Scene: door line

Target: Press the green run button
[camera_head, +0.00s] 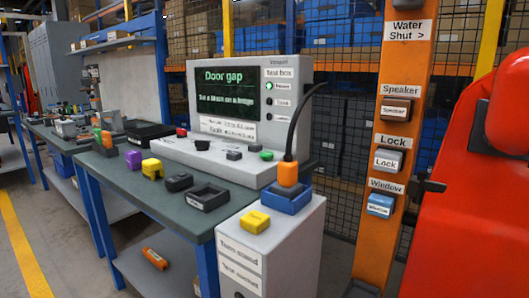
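The green button (266,155) sits on the sloped front ledge of the grey test box (230,172), right of a small dark button (234,155). The screen (225,91) shows "Door gap" in green text over a smaller line that I cannot read surely. A green light (269,86) is lit beside the "Power" label. Neither of my grippers is in view. Nothing covers the green button.
An orange plug (288,174) with a black cable stands in a blue holder (289,200), close right of the green button. An orange post (397,130) and red door (475,210) fill the right.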

